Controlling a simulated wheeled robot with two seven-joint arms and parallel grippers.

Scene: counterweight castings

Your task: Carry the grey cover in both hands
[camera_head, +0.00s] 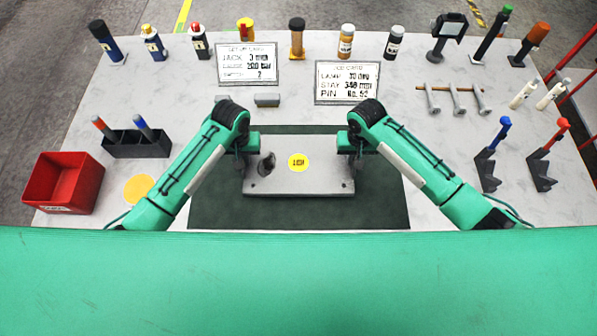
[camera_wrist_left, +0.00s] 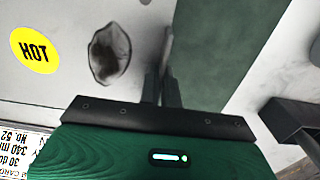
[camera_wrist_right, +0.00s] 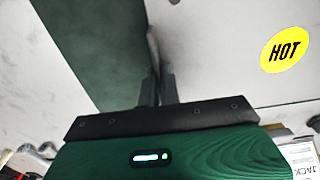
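The grey cover (camera_head: 320,180) is a flat plate with a round yellow HOT sticker (camera_head: 298,162), in front of me above or on the dark green mat (camera_head: 300,215). In both wrist views the fingers, left (camera_wrist_left: 162,90) and right (camera_wrist_right: 160,88), are close together on the cover's end edge. Whether the cover touches the mat is unclear.
A red bin (camera_head: 64,182) and a dark holder (camera_head: 137,145) stand left. Two cards (camera_head: 247,64) (camera_head: 347,82) and a small grey block (camera_head: 266,100) lie beyond the cover. Bottles and tools line the back; hooks (camera_head: 455,100) and stands (camera_head: 488,170) are right.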

